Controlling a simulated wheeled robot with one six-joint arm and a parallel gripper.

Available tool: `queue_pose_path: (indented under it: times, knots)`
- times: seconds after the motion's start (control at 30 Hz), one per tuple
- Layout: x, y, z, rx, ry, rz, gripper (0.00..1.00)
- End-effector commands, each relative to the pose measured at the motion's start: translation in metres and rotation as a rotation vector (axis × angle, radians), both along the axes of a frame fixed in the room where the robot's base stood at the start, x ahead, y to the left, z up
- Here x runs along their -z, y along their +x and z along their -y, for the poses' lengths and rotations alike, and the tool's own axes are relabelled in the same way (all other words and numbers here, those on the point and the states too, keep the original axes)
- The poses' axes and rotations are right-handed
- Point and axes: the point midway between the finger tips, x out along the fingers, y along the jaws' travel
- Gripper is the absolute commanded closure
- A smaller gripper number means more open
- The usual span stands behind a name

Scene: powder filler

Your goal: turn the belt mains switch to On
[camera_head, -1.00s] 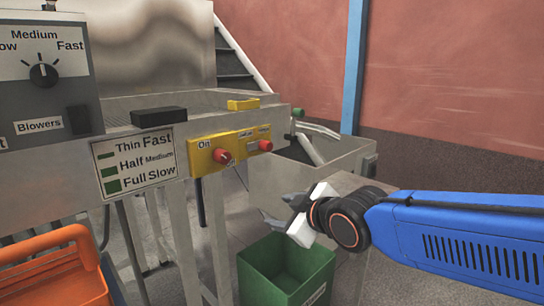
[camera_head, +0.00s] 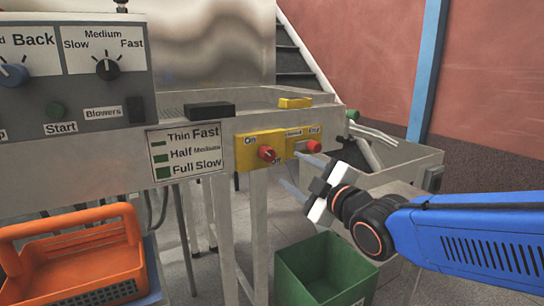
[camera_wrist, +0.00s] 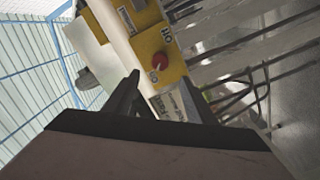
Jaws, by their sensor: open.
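The belt mains switch (camera_head: 267,154) is a red rotary knob on a yellow plate (camera_head: 246,157) on the side of the steel conveyor, with "On" printed above it and a partly hidden label below. In the wrist view the red knob (camera_wrist: 159,61) sits on its yellow plate just beyond my fingers. My gripper (camera_head: 296,188) is right of and below the knob, pointing left toward the plate. It is open and empty, and appears apart from the knob. In the wrist view its dark fingers (camera_wrist: 125,98) show in the lower middle.
A second red button (camera_head: 313,146) sits right of the switch, by an "End" label. A grey control box (camera_head: 70,75) with dials stands at upper left. An orange basket (camera_head: 75,262) is at lower left. A green bin (camera_head: 325,270) stands below my gripper. A steel tray (camera_head: 405,175) extends right.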

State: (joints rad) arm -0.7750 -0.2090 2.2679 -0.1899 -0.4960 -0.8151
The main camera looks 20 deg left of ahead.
Motion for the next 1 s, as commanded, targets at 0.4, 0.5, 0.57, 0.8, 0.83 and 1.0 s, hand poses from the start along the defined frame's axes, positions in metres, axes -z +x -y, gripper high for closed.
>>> queue_pose_path:
  times: [0.4, 0.5, 0.57, 0.8, 0.83, 1.0]
  knots:
    - [0.001, 0.043, -0.050, 0.000, 0.000, -0.002, 0.49]
    - [0.001, 0.053, -0.062, -0.001, 0.000, -0.001, 0.49]
    - [0.001, 0.059, -0.069, 0.000, 0.000, -0.002, 0.49]
    - [0.001, 0.079, -0.092, 0.000, 0.000, -0.002, 0.49]
    - [0.001, 0.081, -0.094, 0.000, 0.000, -0.002, 0.49]
    - [0.000, 0.087, -0.101, 0.001, 0.000, -0.001, 0.49]
